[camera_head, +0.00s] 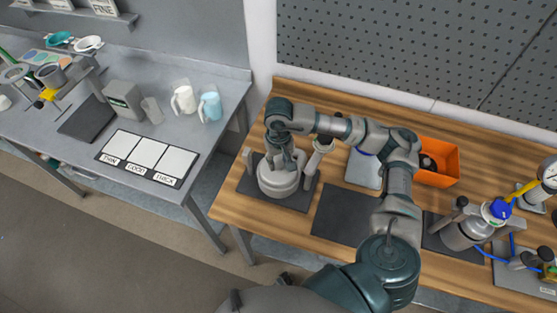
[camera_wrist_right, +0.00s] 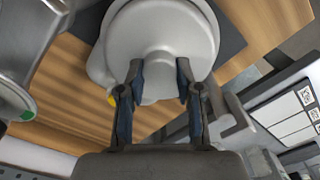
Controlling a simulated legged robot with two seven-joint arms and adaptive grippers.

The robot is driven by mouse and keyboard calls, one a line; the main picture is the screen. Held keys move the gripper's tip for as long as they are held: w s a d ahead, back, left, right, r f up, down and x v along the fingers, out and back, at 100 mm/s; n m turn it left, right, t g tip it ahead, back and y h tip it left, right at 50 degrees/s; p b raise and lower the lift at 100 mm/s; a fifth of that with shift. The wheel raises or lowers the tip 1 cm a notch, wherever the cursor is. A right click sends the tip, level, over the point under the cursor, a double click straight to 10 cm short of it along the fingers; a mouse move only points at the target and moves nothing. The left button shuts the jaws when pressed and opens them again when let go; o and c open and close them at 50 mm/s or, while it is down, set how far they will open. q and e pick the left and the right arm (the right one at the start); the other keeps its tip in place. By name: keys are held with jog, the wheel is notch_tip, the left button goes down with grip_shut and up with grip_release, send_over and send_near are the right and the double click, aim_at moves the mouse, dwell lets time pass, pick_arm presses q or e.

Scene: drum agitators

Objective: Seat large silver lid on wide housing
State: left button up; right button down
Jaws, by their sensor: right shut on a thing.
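The large silver lid (camera_head: 279,172) is a pale grey round cover at the top of the wide housing (camera_head: 277,190), on a dark mat at the left end of the wooden bench. My right gripper (camera_head: 286,160) points down from above and is shut on the lid. In the right wrist view the lid (camera_wrist_right: 160,28) is a broad disc, with the two fingers of the gripper (camera_wrist_right: 159,75) on either side of its raised middle. The lid looks level and over the housing; I cannot tell whether it is fully down. My left gripper is not in view.
A post with a white top (camera_head: 319,146) stands right of the housing. An empty dark mat (camera_head: 345,216) lies in the middle of the bench. An orange bin (camera_head: 437,178) and a second silver vessel (camera_head: 463,233) are further right. A grey table (camera_head: 75,155) stands left.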

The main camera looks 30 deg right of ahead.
jog(key=shift+b, duration=0.4)
dwell(0.3)
jog(key=c, duration=0.7)
grip_release()
notch_tip(320, 180, up, 12)
